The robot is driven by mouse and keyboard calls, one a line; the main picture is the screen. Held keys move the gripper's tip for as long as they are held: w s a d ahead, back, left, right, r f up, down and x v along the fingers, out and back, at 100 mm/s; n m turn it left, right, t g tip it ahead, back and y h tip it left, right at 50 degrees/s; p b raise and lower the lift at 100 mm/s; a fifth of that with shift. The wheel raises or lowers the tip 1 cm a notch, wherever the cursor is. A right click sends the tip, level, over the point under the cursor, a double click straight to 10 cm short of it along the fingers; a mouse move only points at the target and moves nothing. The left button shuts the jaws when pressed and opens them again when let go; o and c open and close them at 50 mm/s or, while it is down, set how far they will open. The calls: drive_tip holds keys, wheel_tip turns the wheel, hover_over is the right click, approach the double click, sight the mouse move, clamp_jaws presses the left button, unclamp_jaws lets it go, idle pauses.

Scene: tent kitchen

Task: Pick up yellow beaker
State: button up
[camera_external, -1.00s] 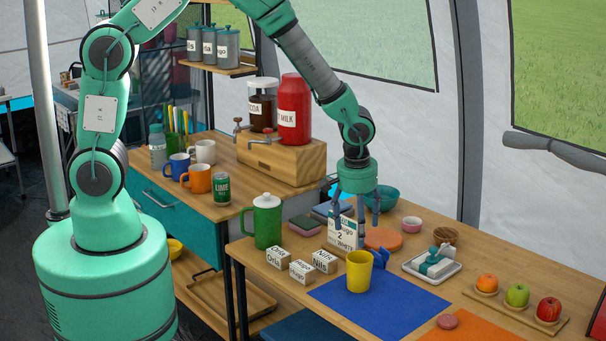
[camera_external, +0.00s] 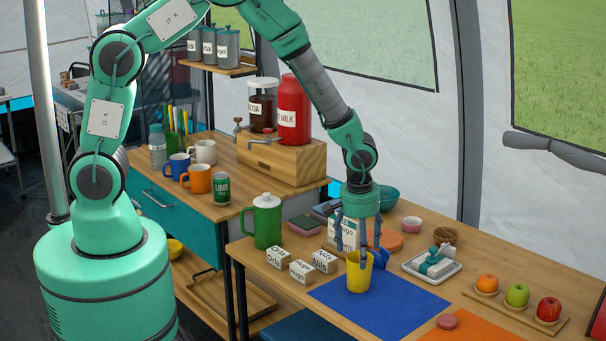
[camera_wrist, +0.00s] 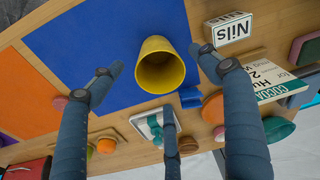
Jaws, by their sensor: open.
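The yellow beaker (camera_external: 359,272) stands upright on the blue mat (camera_external: 400,310) on the table. In the wrist view the yellow beaker (camera_wrist: 160,66) is seen from above, its open rim towards the camera, between my spread fingers. My gripper (camera_external: 358,246) is open and hangs just above the beaker, its fingertips near the rim. In the wrist view my gripper (camera_wrist: 155,68) has nothing held between its blue-grey fingers. I cannot tell whether a finger touches the beaker.
White name blocks (camera_external: 301,271) and a green pitcher (camera_external: 267,222) stand left of the mat. Behind the beaker are a white recipe card (camera_external: 342,232) and a small blue item (camera_external: 381,257). A white tray (camera_external: 432,266) lies to the right. The mat's front part is clear.

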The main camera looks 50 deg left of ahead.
sight(360, 275)
drive_tip(key=shift+w+a+f+b, duration=0.1)
drive_tip(key=shift+w+f+b, duration=0.05)
drive_tip(key=shift+f, duration=0.85)
drive_tip(key=shift+w+f+b, duration=0.1)
drive_tip(key=shift+f+b, duration=0.05)
drive_tip(key=shift+f, duration=0.85)
drive_tip(key=shift+f, duration=0.1)
drive_tip(key=shift+w+a+f+b, duration=0.1)
drive_tip(key=shift+f+b, duration=0.15)
drive_tip(key=shift+f, duration=0.6)
drive_tip(key=shift+w+f+b, duration=0.15)
drive_tip(key=shift+f+b, duration=0.1)
drive_tip(key=shift+f, duration=0.55)
drive_tip(key=shift+w+a+f+b, duration=0.1)
drive_tip(key=shift+f+b, duration=0.15)
drive_tip(key=shift+f, duration=0.6)
drive_tip(key=shift+c, duration=0.5)
drive_tip(key=c, duration=1.1)
